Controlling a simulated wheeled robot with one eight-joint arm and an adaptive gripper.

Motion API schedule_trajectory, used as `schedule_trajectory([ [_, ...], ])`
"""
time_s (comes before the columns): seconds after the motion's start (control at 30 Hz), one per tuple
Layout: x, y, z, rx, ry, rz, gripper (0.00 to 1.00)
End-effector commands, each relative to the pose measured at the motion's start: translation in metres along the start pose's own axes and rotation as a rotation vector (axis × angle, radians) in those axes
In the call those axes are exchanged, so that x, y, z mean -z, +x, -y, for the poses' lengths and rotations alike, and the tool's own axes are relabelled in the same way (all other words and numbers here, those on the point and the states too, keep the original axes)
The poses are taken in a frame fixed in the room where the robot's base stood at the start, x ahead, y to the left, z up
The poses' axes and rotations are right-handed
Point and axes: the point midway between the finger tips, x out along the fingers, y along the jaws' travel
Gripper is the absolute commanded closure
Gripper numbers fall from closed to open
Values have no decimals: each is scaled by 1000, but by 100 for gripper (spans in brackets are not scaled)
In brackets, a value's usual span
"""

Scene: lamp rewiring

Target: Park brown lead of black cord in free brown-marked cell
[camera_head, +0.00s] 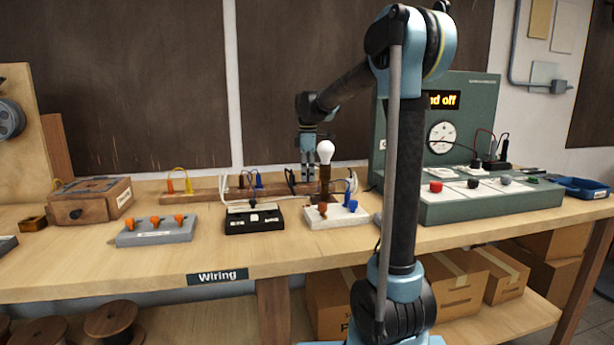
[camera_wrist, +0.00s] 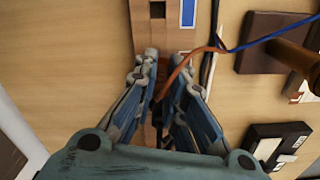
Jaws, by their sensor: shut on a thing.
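My gripper (camera_head: 308,178) points down over the long wooden rail (camera_head: 205,194), near its right end and just left of the lamp bulb. In the wrist view my gripper (camera_wrist: 168,75) is shut on the brown lead (camera_wrist: 181,71), which bends up and right from between the fingers. The lead's end is hidden between the fingers. A black cord (camera_wrist: 208,68) runs beside the rail. A blue lead (camera_wrist: 270,38) runs off to the right. The rail (camera_wrist: 148,30) lies under the fingers and bears a blue mark (camera_wrist: 188,12); no brown mark is clearly visible, and I cannot tell which cell lies below.
The white bulb (camera_head: 325,152) on its brown stem stands close right of the gripper. A white terminal block (camera_head: 337,216) and a black one (camera_head: 254,220) stand in front of the rail. A grey block (camera_head: 156,231) and a wooden box (camera_head: 90,200) stand left; a green test console (camera_head: 490,203) stands right.

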Motion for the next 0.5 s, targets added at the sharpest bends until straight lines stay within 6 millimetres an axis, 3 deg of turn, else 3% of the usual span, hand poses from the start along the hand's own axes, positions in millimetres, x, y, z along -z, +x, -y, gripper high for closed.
schedule_trajectory([
  [0.5, 0, 5, 0, 0, 0, 0, 100],
])
